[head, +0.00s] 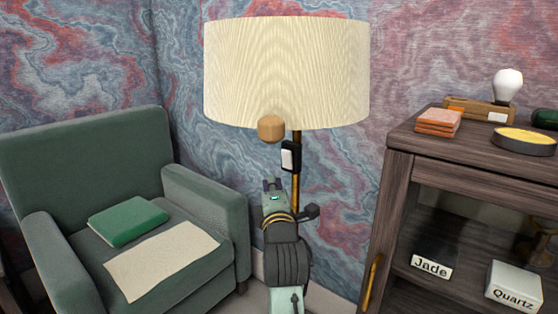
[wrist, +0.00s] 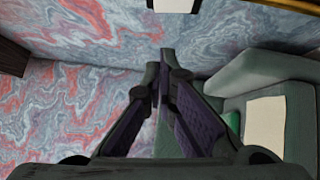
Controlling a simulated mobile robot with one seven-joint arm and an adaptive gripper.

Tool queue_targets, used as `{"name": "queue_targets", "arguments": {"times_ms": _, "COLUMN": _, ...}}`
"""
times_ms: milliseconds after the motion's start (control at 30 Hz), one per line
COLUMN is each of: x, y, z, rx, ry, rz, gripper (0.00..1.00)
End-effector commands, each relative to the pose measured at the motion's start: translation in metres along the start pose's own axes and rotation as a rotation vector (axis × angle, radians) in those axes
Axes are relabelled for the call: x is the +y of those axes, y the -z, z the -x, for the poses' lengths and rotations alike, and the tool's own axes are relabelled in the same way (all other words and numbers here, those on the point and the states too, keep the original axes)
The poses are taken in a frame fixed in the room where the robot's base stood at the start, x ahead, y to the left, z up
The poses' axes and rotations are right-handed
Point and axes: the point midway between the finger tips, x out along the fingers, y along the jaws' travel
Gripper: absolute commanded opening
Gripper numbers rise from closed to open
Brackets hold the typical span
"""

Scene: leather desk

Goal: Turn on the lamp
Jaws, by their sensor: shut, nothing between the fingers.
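The floor lamp has a wide cream shade (head: 287,70) and a thin brass pole (head: 296,190). A black box with a white switch plate (head: 287,156) sits on the pole below the shade. The switch also shows in the wrist view (wrist: 174,5), cut off by the top edge. My gripper (head: 270,183) is just below and left of the switch in the head view, apart from it. In the wrist view my gripper (wrist: 166,55) has its fingertips together with nothing between them. The lower pole is partly hidden by my arm.
A wooden ball (head: 271,129) shows at the shade's lower rim. A green armchair (head: 85,150) with a green book (head: 128,221) and beige cloth (head: 162,262) stands left. A dark cabinet (head: 480,160) bearing several objects stands right. The patterned wall (head: 400,60) is behind.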

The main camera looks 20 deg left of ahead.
Motion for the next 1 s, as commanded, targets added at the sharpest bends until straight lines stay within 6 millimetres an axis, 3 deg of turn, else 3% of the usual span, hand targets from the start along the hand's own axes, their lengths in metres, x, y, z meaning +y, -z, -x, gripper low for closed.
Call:
{"name": "queue_targets", "arguments": {"times_ms": 400, "x": 0.003, "y": -0.001, "z": -0.087, "rx": 0.001, "ry": 0.000, "rz": -0.003, "gripper": 0.00}}
{"name": "queue_targets", "arguments": {"times_ms": 700, "x": 0.002, "y": -0.026, "z": -0.108, "rx": 0.000, "ry": -0.001, "rz": -0.002, "gripper": 0.00}}
{"name": "queue_targets", "arguments": {"times_ms": 1000, "x": 0.001, "y": -0.028, "z": -0.110, "rx": 0.000, "ry": -0.001, "rz": -0.001, "gripper": 0.00}}
